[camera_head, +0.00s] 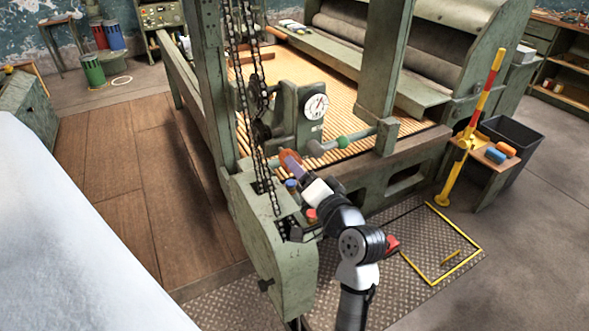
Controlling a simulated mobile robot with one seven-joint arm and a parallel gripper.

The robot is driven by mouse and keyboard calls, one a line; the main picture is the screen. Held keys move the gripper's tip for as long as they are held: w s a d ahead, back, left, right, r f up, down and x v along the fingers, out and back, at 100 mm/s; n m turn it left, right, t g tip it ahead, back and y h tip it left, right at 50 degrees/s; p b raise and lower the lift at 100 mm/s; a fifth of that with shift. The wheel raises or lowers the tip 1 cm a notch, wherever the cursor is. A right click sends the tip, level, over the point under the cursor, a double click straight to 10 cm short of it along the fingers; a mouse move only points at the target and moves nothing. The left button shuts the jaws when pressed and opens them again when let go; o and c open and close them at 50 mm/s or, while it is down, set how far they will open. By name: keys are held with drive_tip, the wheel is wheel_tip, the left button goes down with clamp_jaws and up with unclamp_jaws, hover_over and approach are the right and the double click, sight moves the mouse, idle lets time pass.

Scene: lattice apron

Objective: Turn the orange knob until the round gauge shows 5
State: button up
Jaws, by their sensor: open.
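The orange knob (285,156) is on the green machine's front, left of centre, just beyond the end of my arm. My gripper (294,168) is open and right at the knob, partly covering it. I cannot tell whether the fingers touch it or stand around it. The round gauge (316,106) has a white face and is set in a green housing above and to the right of the knob. Its needle looks reddish, but the numbers are too small to read.
Hanging chains (262,100) run down just left of the knob. A yellow-red lever (482,95) stands at the right.

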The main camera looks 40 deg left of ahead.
drive_tip(key=b+v, duration=0.2)
drive_tip(key=v, duration=0.7)
drive_tip(key=shift+s+b, duration=0.1)
drive_tip(key=shift+b, duration=0.2)
